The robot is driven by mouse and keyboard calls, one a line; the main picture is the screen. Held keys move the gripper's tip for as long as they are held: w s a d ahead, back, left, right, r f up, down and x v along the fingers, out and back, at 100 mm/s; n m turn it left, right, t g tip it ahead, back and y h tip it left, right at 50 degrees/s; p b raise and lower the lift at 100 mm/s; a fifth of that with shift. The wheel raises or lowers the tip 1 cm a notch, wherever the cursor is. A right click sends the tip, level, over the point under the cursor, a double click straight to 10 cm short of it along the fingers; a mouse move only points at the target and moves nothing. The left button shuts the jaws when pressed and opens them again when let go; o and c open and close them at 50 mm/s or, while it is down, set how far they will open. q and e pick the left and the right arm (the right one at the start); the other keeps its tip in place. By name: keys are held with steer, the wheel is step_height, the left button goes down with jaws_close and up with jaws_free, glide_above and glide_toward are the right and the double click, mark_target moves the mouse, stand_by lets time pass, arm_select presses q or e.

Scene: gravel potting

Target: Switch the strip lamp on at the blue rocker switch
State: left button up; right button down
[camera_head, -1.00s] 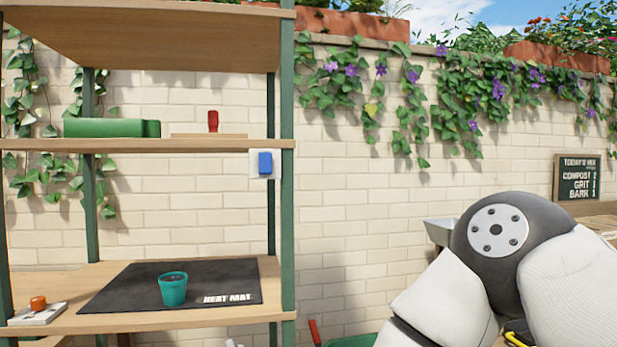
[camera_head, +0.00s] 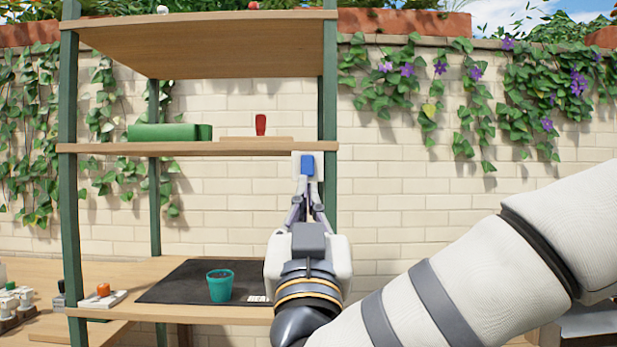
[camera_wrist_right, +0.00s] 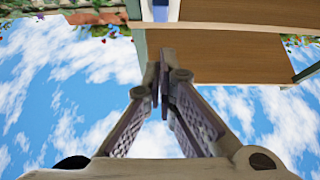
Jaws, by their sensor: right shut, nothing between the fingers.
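The blue rocker switch (camera_head: 307,167) sits on a white plate (camera_head: 319,160) at the right front post of the shelf rack, just under the middle shelf. It also shows at the top edge of the wrist view (camera_wrist_right: 160,9). My right gripper (camera_head: 308,184) is shut and empty, its fingertips pointing up at the switch's lower end in the head view. In the wrist view its closed fingertips (camera_wrist_right: 163,72) show a gap to the switch in the picture; whether they touch is unclear. I cannot make out the strip lamp. My left gripper is out of view.
The middle shelf (camera_head: 100,148) holds a green box-like item (camera_head: 168,132) and a red-handled item (camera_head: 260,124). Below, a teal pot (camera_head: 220,287) stands on the black heat mat (camera_head: 172,290), with an orange-knobbed control (camera_head: 103,291) to its left. The brick wall stands behind.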

glide_toward(308, 159)
step_height(308, 159, up, 3)
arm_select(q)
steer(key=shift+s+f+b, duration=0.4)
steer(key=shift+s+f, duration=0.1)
arm_select(e)
steer(key=w, duration=0.3)
steer(key=shift+w+f, duration=0.3)
steer(key=shift+w, duration=0.1)
